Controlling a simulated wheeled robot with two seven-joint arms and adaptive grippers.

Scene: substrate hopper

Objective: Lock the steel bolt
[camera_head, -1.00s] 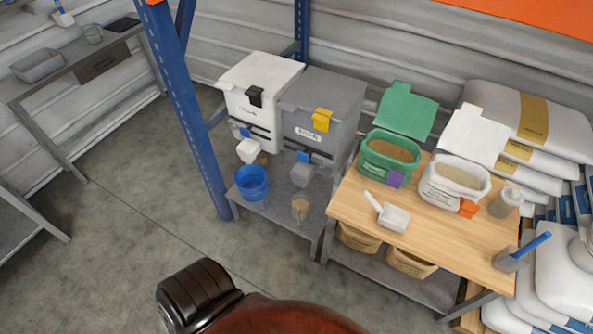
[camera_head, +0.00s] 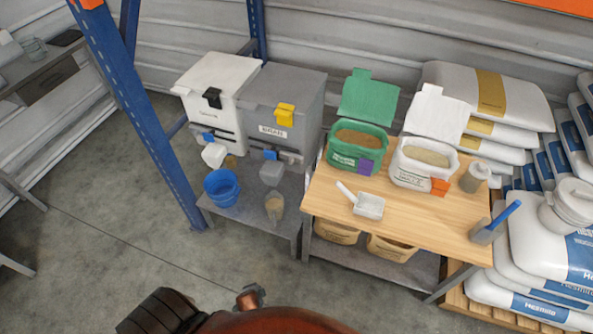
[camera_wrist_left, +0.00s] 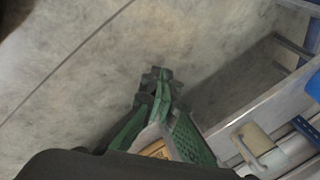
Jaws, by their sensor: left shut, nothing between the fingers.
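My left gripper (camera_wrist_left: 158,80) shows in the left wrist view as green fingers pressed together, pointing away over bare concrete floor, with nothing held. A white hopper (camera_head: 212,85) and a grey hopper (camera_head: 300,95) labelled BRAN stand side by side in the head view. The white one has a black latch (camera_head: 212,97); the grey one has a yellow latch (camera_head: 285,114). Thin metal fittings show low on their fronts, but I cannot tell which is the steel bolt or its position. My right gripper is out of view.
A blue bucket (camera_head: 221,187) and a cup (camera_head: 274,208) stand on the low grey shelf before the hoppers. A wooden table (camera_head: 430,220) at right holds open bins and a white scoop (camera_head: 368,206). A blue post (camera_head: 140,115) rises left. Floor in front is clear.

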